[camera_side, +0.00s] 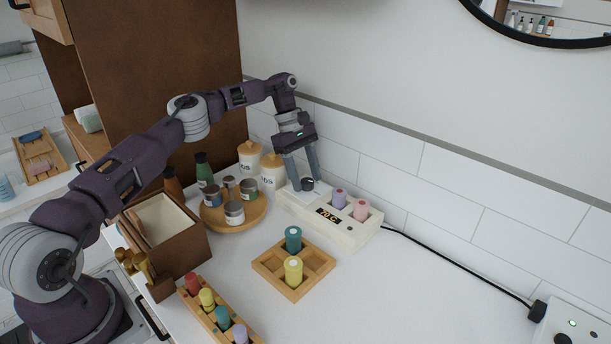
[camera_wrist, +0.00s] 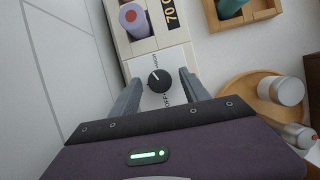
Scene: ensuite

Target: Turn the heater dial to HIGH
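The white heater (camera_side: 347,234) stands against the tiled wall, with a display reading about 70 C and two lilac and pink rollers in its wells. Its round black dial (camera_wrist: 159,81) sits on the end panel and also shows in the side view (camera_side: 308,184). A short white pointer mark on the dial points toward the upper left in the wrist view, near small lettering that looks like HIGH. More lettering, partly hidden, lies below the dial. My gripper (camera_wrist: 161,76) is open, with one finger on each side of the dial. A gap shows between each finger and the dial.
A round wooden tray (camera_side: 234,218) with several jars stands close left of the heater; canisters (camera_side: 272,172) stand behind it. A wooden divided tray (camera_side: 293,268) with two rollers lies in front. A black cable (camera_side: 455,264) runs right to an outlet. The counter at right is clear.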

